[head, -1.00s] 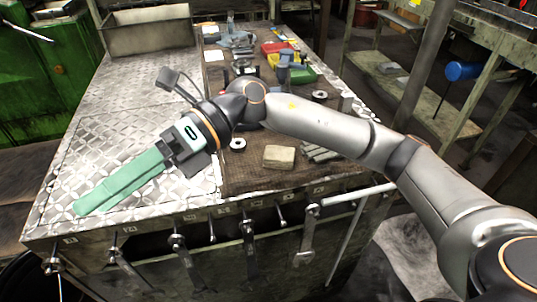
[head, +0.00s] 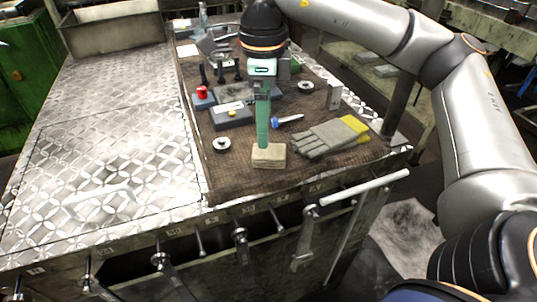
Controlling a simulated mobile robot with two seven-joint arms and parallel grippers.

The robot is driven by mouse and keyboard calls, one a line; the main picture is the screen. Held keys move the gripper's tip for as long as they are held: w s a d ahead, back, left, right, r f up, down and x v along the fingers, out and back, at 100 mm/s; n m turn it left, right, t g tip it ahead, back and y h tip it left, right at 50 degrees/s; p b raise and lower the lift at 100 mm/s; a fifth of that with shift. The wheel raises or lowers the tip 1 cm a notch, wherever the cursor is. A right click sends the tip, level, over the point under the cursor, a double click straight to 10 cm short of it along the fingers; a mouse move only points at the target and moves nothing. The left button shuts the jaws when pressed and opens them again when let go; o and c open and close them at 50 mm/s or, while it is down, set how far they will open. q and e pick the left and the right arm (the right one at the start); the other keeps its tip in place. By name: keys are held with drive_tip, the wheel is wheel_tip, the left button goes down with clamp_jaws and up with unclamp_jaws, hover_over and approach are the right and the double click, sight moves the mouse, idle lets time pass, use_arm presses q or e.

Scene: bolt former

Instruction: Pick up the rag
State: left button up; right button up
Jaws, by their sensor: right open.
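The rag (head: 268,159), a small folded beige cloth, lies on the brown mat near the front of the workbench. My right gripper (head: 263,146) points down over it, with its green fingers seen nearly edge-on and one hiding the other. The fingertips overlap the rag's back part in the picture. I cannot tell whether they touch it. The jaws are open, and the rag rests on the mat. My left gripper is out of view.
Grey-and-yellow gloves (head: 330,138) lie right of the rag, near a blue-handled tool (head: 288,120). A metal ring (head: 222,144) lies to its left. A grey block (head: 231,116) and other small parts stand behind. The patterned metal plate (head: 100,160) at left is mostly clear.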

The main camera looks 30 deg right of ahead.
sight(269, 156)
drive_tip(key=f, duration=0.8)
drive_tip(key=shift+w+d, duration=0.1)
drive_tip(key=shift+w, duration=0.1)
clamp_jaws()
drive_tip(key=shift+r, duration=0.1)
idle(0.4)
